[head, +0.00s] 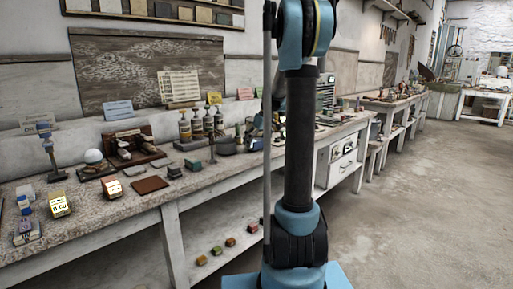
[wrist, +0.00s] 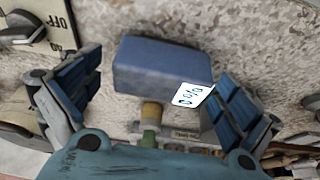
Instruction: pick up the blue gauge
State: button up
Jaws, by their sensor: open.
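The blue gauge (wrist: 160,68) shows in the wrist view as a blue block with a white marked label (wrist: 192,95) at its lower right corner. A yellow collar and a grey-green piece show below it. My gripper (wrist: 158,85) is open, with one blue-padded finger on each side of the block. In the head view my gripper is out of sight, and I cannot tell which small bluish thing on the bench is this gauge.
A speckled workbench (head: 100,214) runs along the wall with bottles (head: 185,125), a white ball (head: 93,156) and a brown mat (head: 149,184). In the wrist view a part marked OFF (wrist: 58,22) lies upper left. Open floor (head: 430,200) is at right.

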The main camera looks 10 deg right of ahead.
aim_at(257, 139)
jog(key=c, duration=1.4)
jog(key=shift+o, duration=0.2)
jog(key=shift+r, duration=0.1)
notch_tip(257, 139, up, 10)
jog(key=shift+f, duration=0.1)
